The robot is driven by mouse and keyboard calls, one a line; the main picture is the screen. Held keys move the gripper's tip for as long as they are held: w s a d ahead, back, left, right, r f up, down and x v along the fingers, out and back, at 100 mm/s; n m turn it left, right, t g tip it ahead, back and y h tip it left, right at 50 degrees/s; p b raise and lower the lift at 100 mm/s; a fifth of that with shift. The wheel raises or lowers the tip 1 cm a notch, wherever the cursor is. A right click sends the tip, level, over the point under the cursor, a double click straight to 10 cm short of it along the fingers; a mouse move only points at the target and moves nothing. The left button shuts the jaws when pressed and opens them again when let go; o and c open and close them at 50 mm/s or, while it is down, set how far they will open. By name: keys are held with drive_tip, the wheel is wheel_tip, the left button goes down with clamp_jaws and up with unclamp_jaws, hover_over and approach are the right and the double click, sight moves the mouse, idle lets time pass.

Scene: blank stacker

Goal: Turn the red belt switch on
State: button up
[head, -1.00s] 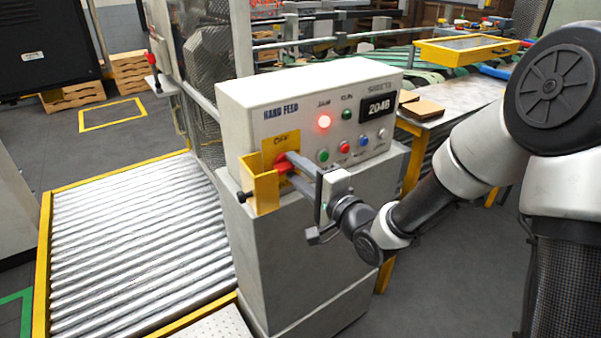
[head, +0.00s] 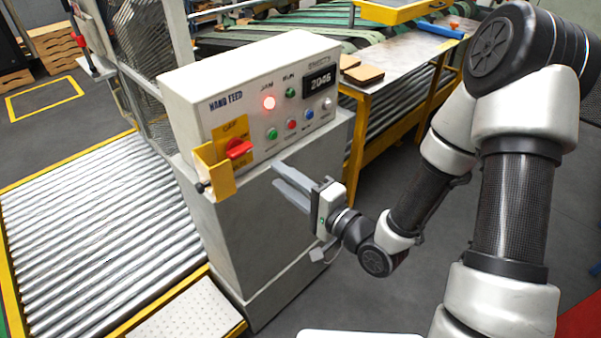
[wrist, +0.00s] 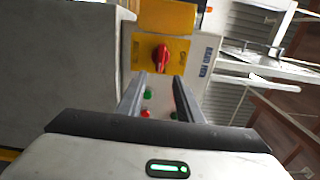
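The red belt switch (head: 238,149) is a rotary knob on a yellow plate (head: 229,130) marked OFF at its top, at the left of the HAND FEED panel. Its handle lies roughly sideways across the panel. The knob also shows in the wrist view (wrist: 161,57), just beyond the fingertips. A yellow guard (head: 215,178) stands beside and below it. My gripper (head: 279,177) is in front of the cabinet, to the lower right of the knob and apart from it. In the wrist view its two fingers (wrist: 158,80) are apart with nothing between them.
The grey control box (head: 180,90) has a lit red JAM lamp (head: 269,102), a RUN lamp (head: 291,92), several small buttons and a display (head: 320,82). A roller conveyor (head: 80,230) lies left. A steel table (head: 400,70) stands behind right. Floor right of the cabinet is clear.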

drive_tip(key=shift+p+v, duration=2.05)
drive_tip(key=shift+v, duration=0.45)
drive_tip(key=w+d+n+g+h, duration=0.2)
drive_tip(key=w+d+n+h, duration=0.4)
drive_tip(key=d+h, duration=0.1)
drive_tip(key=d+r+n+h, duration=0.1)
drive_tip(key=d+r+h, duration=0.4)
drive_tip(key=d+r, duration=0.3)
drive_tip(key=s+d+r+g+h, duration=0.2)
drive_tip(key=s+d+r+h, duration=0.1)
drive_tip(key=s+d+r, duration=0.3)
drive_tip(key=s+a+r+g, duration=0.1)
drive_tip(key=s+r, duration=0.1)
drive_tip(key=s, duration=0.5)
drive_tip(key=s+a+r+n+g+y, duration=0.1)
drive_tip(key=s+a+r, duration=0.1)
drive_tip(key=s, duration=0.5)
drive_tip(key=shift+a+r, duration=0.15)
drive_tip(key=shift+r, duration=0.6)
